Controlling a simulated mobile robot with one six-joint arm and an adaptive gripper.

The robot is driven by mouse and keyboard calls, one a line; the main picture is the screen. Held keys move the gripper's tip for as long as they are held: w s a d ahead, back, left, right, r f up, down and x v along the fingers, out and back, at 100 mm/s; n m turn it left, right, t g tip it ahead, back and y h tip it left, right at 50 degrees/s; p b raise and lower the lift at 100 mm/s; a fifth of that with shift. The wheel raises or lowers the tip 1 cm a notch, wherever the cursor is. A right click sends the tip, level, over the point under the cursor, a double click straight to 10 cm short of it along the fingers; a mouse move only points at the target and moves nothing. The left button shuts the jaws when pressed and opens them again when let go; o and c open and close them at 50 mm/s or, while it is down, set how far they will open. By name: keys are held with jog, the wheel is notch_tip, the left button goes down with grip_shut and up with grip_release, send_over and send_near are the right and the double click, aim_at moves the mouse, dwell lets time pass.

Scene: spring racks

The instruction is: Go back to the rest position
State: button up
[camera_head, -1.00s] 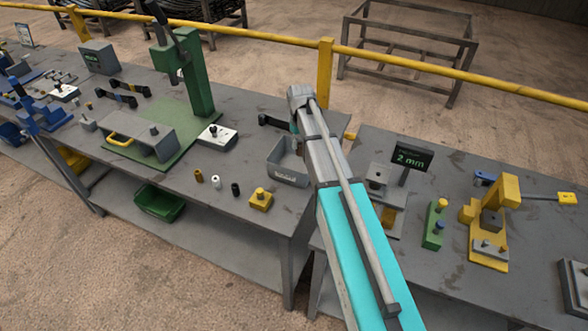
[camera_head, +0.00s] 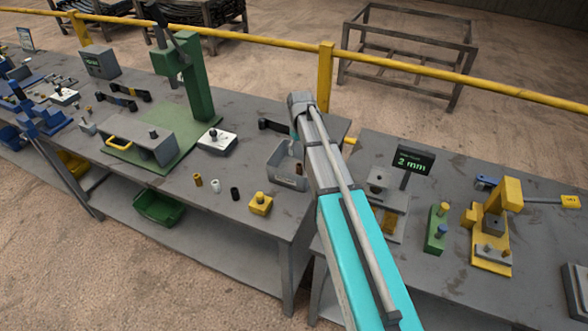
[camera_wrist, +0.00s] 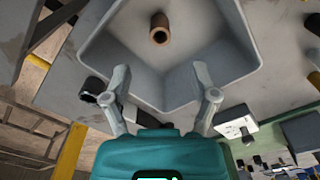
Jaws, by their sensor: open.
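My arm (camera_head: 345,225) reaches out over the near bench in the head view, and its wrist hides my gripper there. In the wrist view my gripper (camera_wrist: 161,74) is open, with its two fingers apart and nothing between them. A grey bin (camera_head: 288,182) stands just left of the arm. In the wrist view the fingers are over or beside the bin's wall (camera_wrist: 185,90); the exact height is unclear. A brown hollow bushing (camera_wrist: 159,28) lies in the bin, apart from the fingers. It also shows in the head view (camera_head: 298,169).
A green press (camera_head: 196,85), a white switch box (camera_head: 216,141), a yellow block (camera_head: 260,204) and small bushings (camera_head: 215,186) stand left of the bin. A "2 mm" display (camera_head: 413,160) and a yellow fixture (camera_head: 493,225) stand on the right bench. A yellow rail (camera_head: 450,77) runs behind.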

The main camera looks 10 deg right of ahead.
dwell(0.5)
jog(key=s+m, duration=0.3)
jog(key=s, duration=2)
jog(key=shift+d, duration=0.2)
dwell(0.9)
